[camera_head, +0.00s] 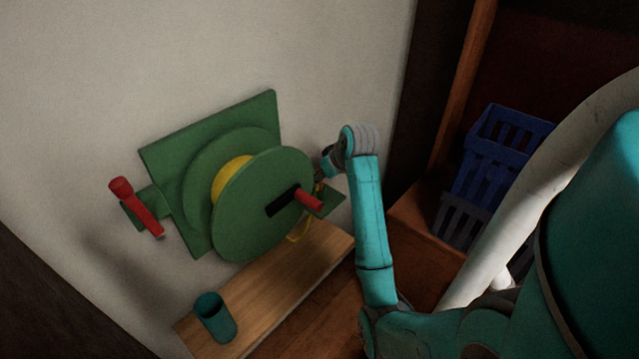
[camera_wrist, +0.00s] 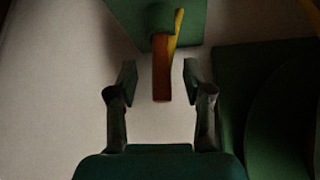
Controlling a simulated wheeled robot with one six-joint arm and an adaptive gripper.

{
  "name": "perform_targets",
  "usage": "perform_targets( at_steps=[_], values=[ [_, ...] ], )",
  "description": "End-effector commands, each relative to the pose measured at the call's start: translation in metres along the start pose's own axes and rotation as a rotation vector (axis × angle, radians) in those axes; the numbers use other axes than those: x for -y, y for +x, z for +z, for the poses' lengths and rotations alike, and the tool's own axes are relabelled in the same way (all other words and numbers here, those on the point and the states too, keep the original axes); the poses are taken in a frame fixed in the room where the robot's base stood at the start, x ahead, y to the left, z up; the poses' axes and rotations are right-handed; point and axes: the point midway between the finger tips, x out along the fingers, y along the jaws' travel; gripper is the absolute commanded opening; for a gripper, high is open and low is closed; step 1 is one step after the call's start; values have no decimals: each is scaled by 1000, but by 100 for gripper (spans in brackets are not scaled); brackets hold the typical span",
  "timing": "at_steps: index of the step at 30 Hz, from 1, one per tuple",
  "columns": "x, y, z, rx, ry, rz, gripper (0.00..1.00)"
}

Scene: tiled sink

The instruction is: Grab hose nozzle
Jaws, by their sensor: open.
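A green hose reel (camera_head: 262,215) with yellow hose (camera_head: 232,175) is mounted on the wall. My gripper (camera_head: 323,170) is at the reel's right side, close to a green bracket (camera_head: 328,204). In the wrist view my gripper (camera_wrist: 160,78) is open, its fingers apart. An orange-red piece (camera_wrist: 161,82), which looks like the hose nozzle, reaches between the fingertips with a gap on both sides. In the head view the nozzle is mostly hidden by my gripper.
A red crank handle (camera_head: 309,200) sticks out of the reel's front. A red flashlight-like object (camera_head: 137,207) is at the reel's left bracket. Blue crates (camera_head: 497,150) are at the right.

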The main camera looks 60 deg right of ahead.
Motion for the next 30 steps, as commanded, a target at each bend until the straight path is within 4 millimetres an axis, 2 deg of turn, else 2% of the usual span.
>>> perform_targets(
  at_steps=[3,7,16,17,22,23,30],
  values=[
    [2,19,0,3,-1,-2,51],
    [2,32,-1,1,-1,-1,51],
    [1,36,-1,0,-1,0,51],
    [1,36,-1,0,-1,0,46],
    [1,36,-1,0,-1,0,3],
    [1,36,-1,0,-1,0,0],
    [1,36,-1,0,-1,0,0]
  ],
)
